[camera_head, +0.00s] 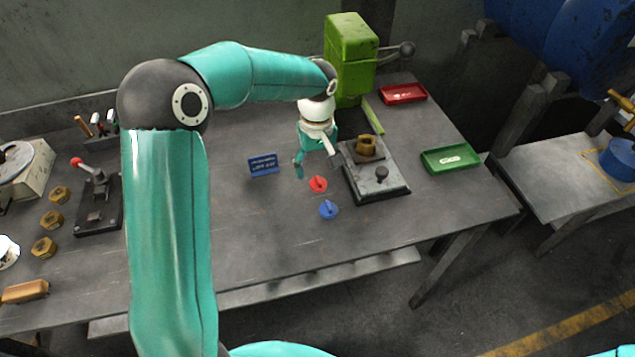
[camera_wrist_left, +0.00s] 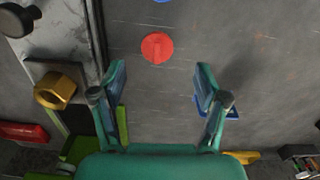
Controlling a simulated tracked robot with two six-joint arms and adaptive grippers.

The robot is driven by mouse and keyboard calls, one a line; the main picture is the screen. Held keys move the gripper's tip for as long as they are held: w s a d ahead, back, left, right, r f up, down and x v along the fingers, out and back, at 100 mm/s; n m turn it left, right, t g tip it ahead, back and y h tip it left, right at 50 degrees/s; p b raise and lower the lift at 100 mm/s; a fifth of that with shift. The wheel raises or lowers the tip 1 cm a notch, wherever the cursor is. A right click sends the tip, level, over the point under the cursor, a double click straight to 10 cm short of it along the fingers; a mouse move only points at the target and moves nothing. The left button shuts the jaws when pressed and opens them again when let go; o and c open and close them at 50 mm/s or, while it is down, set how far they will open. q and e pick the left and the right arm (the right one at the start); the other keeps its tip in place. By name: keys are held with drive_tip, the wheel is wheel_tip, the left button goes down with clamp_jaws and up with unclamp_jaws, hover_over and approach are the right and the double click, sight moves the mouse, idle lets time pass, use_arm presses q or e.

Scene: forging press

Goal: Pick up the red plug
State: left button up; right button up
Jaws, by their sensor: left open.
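The red plug (camera_head: 318,183) lies on the grey table, a small round disc with a raised grip. It also shows in the left wrist view (camera_wrist_left: 157,47), beyond the fingertips and between their lines. A blue plug (camera_head: 328,209) lies in front of it, and its edge shows at the top of the left wrist view. My left gripper (camera_head: 315,158) is above the table, just behind the red plug in the head view. Its two fingers (camera_wrist_left: 160,85) are spread wide with nothing between them. My right gripper is not in view.
A fixture plate (camera_head: 390,187) with a brass nut (camera_head: 367,146) and a black knob stands right of the plug. A green press (camera_head: 350,55) is behind; red (camera_head: 403,93) and green (camera_head: 451,158) trays are right.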

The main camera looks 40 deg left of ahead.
sight(318, 179)
use_arm(q)
drive_tip(key=shift+s+f, duration=0.1)
drive_tip(key=shift+f, duration=0.45)
drive_tip(key=f, duration=0.1)
drive_tip(key=f+p, duration=0.1)
drive_tip(key=f, duration=0.2)
drive_tip(key=shift+w+p, duration=0.25)
drive_tip(key=shift+p, duration=0.05)
drive_tip(key=shift+w+f, duration=0.1)
drive_tip(key=shift+f, duration=0.45)
drive_tip(key=c, duration=0.8)
